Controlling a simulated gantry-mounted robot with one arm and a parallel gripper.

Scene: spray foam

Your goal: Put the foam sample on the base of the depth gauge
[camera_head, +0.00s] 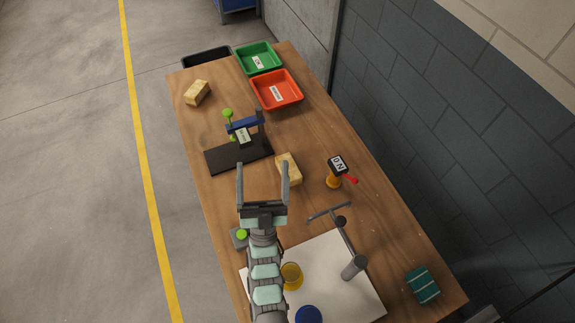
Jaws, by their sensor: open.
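A yellow foam block (289,168) lies on the wooden table just right of the depth gauge. A second, similar foam block (197,92) lies at the far left of the table. The depth gauge has a flat black base (225,158), a blue crossbar (246,124), green knobs and a small display. No foam shows on the base. My gripper (263,168) is open, its fingers pointing toward the gauge. Its right finger overlaps the nearer foam block in the picture; I cannot tell whether they touch. Nothing shows between the fingers.
A green tray (258,72) and a red tray (296,101) stand at the back. A black-and-orange device (334,181) stands to the right. A white board (335,250) carries a grey stand (353,267) and a yellow round item (291,283). A teal block (422,285) lies at front right.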

